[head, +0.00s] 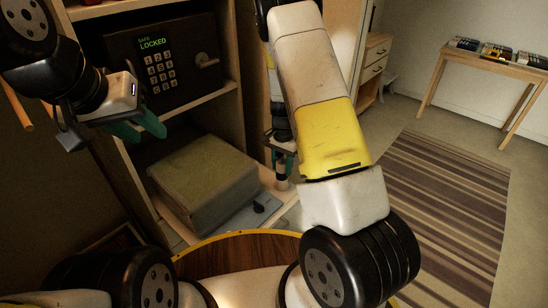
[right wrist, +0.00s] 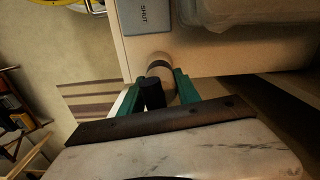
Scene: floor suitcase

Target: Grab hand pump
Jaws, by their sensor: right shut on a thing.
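The hand pump (head: 282,184) appears as a small upright cylinder with pale and dark bands at the shelf's right front edge. Its upper part is hidden by my right gripper (head: 281,148) and arm. In the right wrist view, the pump (right wrist: 158,66) is a pale, dark-banded cylinder between the green fingers of my right gripper (right wrist: 163,88), with a black part beside it. The right gripper is shut on it. My left gripper (head: 142,130) is empty in front of the safe at the upper left, its green fingers apart.
A black safe (head: 163,62) reading LOCKED stands on the upper shelf. A bulky greenish case (head: 203,180) lies on the lower shelf, beside a flat grey panel (head: 247,215). A striped rug (head: 440,200) and a wooden table (head: 490,62) are at right.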

